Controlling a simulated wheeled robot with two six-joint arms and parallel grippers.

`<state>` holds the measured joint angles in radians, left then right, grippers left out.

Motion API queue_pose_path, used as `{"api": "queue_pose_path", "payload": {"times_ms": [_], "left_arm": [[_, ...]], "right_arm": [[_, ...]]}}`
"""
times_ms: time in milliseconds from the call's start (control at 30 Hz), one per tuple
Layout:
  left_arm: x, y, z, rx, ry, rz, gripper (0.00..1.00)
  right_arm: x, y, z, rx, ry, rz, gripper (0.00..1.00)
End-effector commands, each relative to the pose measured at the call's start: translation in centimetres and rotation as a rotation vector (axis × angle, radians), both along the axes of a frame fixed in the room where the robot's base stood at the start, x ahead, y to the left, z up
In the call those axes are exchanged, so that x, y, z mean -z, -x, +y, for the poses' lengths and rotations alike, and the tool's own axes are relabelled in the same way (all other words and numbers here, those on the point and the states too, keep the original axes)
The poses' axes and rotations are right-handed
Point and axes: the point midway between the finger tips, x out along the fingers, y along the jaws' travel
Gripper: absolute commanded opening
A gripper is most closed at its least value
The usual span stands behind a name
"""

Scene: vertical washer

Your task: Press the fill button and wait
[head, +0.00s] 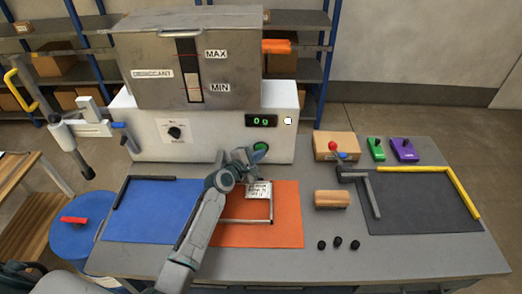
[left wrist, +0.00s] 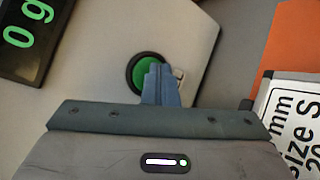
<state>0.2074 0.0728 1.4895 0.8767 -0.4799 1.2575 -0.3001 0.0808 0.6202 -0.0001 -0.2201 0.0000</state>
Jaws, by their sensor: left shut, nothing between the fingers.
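The green round fill button (head: 261,146) is on the front of the white dispenser body (head: 215,125), below a small display (head: 261,121) reading "0 g". My left gripper (head: 252,156) is shut and empty just in front of the button. In the left wrist view the closed fingertips (left wrist: 156,75) overlap the right part of the green button (left wrist: 140,74); I cannot tell whether they touch it. The display (left wrist: 25,35) also shows at upper left there. A grey hopper (head: 185,60) labelled desiccant, with MAX and MIN marks, sits on top. My right gripper is not in view.
A labelled frame (head: 260,192) lies on the orange mat (head: 285,225), beneath my left arm. A blue mat (head: 150,212) is at left. At right are a cardboard box (head: 335,146), wooden block (head: 331,199), black knobs (head: 338,243) and dark mat (head: 420,205).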

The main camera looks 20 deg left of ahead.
Motion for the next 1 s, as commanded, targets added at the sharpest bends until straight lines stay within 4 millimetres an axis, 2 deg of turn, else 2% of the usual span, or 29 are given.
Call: {"api": "queue_pose_path", "payload": {"times_ms": [400,767,1000], "left_arm": [[-0.1,1.6,-0.5,0.000,0.000,0.000,0.00],[0.0,1.9,-0.5,0.000,0.000,0.000,0.00],[-0.2,4.0,-1.2,0.000,0.002,0.001,0.00]], "right_arm": [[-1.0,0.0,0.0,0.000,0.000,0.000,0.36],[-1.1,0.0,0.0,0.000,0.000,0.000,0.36],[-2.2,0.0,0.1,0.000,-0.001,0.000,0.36]]}}
